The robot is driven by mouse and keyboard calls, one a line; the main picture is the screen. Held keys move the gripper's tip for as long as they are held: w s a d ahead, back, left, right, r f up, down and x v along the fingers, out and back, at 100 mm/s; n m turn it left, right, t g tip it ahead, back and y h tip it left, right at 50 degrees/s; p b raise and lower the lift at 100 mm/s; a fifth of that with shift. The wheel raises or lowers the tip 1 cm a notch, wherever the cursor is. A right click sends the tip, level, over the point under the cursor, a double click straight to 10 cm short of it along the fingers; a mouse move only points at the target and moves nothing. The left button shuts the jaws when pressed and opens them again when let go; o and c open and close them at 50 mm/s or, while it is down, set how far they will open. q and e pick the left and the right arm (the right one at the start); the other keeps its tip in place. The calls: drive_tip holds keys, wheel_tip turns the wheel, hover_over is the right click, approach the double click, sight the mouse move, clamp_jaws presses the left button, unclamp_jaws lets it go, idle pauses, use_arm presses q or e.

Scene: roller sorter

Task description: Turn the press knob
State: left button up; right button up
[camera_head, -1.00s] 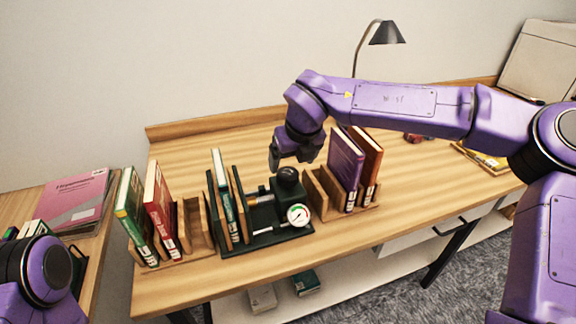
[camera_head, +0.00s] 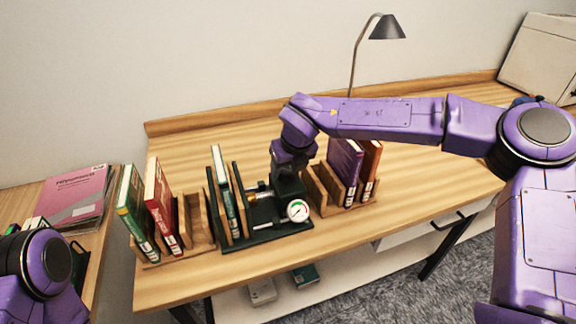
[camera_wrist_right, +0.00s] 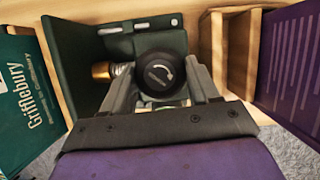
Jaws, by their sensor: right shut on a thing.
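The press knob (camera_wrist_right: 160,76) is round and black with a white curved arrow on its top. It shows in the right wrist view between the two fingers of my right gripper (camera_wrist_right: 163,85), which is shut on it. In the head view my right gripper (camera_head: 289,174) reaches down over the press and hides the knob. The press (camera_head: 266,232) is dark green with a white round gauge (camera_head: 298,210) at its front. My left gripper is out of view.
A wooden rack (camera_head: 188,232) with a green book (camera_head: 136,214) and a red book (camera_head: 161,205) stands left of the press. Another rack (camera_head: 322,196) with a purple book (camera_head: 344,166) and an orange book (camera_head: 369,165) stands close on the right. A lamp (camera_head: 386,28) stands behind.

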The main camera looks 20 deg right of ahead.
drive_tip(key=shift+d+r+n+y+p, duration=0.15)
drive_tip(key=shift+n+y+p, duration=0.15)
drive_tip(key=shift+n+p, duration=0.65)
drive_tip(key=shift+a+r+n+y+p, duration=0.1)
drive_tip(key=shift+n+y+p, duration=0.2)
drive_tip(key=shift+n+p, duration=0.6)
drive_tip(key=shift+d+f+n+g+y+p, duration=0.15)
drive_tip(key=shift+n+y+p, duration=0.15)
drive_tip(key=shift+n+p, duration=0.45)
drive_tip(key=shift+a+f+n+g+y+p, duration=0.15)
drive_tip(key=shift+n+y+p, duration=0.2)
drive_tip(key=shift+p, duration=0.7)
drive_tip(key=shift+d+r, duration=0.1)
drive_tip(key=o, duration=1)
drive_tip(key=shift+o, duration=0.2)
drive_tip(key=b+v, duration=0.2)
drive_tip(key=v, duration=0.8)
drive_tip(key=shift+r+b, duration=0.3)
